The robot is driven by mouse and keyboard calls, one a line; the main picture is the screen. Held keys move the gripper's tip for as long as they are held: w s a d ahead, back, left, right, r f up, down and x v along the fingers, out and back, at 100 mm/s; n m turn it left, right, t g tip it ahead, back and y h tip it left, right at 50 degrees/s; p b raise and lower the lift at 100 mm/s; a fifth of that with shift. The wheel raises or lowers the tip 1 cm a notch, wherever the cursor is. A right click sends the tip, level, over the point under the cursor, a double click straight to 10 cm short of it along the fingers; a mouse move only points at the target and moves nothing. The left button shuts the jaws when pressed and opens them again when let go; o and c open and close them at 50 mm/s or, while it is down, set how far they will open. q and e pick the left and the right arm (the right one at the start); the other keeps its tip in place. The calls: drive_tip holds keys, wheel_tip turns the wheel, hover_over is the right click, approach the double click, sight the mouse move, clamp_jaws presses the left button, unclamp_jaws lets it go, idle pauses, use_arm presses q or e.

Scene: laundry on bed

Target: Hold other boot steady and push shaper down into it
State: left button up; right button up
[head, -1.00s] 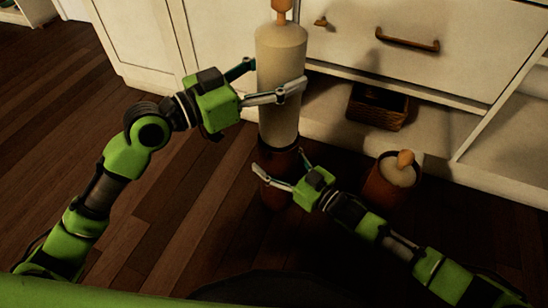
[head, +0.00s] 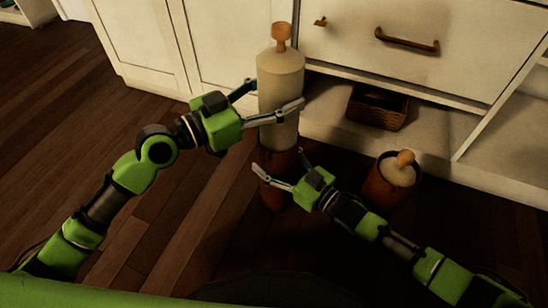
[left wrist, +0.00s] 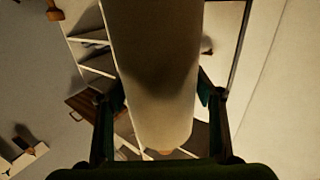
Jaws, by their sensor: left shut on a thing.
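A cream boot shaper (head: 281,75) with a wooden knob (head: 282,32) stands upright, its lower end in the top of a brown boot (head: 284,165) on the floor. My left gripper (head: 278,96) is shut on the shaper's body, one finger on each side. The shaper fills the middle of the left wrist view (left wrist: 153,75), between the two fingers. My right gripper (head: 284,167) has its fingers spread on both sides of the boot's upper part; whether they press on it is unclear. The boot's lower part is in shadow and partly hidden.
Another brown boot (head: 378,186) with a shaper (head: 394,172) inside stands to the right, beside my right arm. White cabinets with a drawer (head: 400,65) stand behind. A wicker basket (head: 378,107) sits on the low shelf. The wooden floor at left is clear.

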use_arm(q)
drive_tip(key=o, duration=1.3)
drive_tip(key=shift+c, duration=0.2)
drive_tip(key=shift+s+a+f, duration=0.1)
drive_tip(key=shift+s+a, duration=0.15)
drive_tip(key=shift+a, duration=0.15)
drive_tip(key=v, duration=1.1)
drive_tip(key=shift+s, duration=0.1)
use_arm(e)
drive_tip(key=o, duration=1.6)
drive_tip(key=shift+o, duration=0.2)
drive_tip(key=shift+d, duration=0.1)
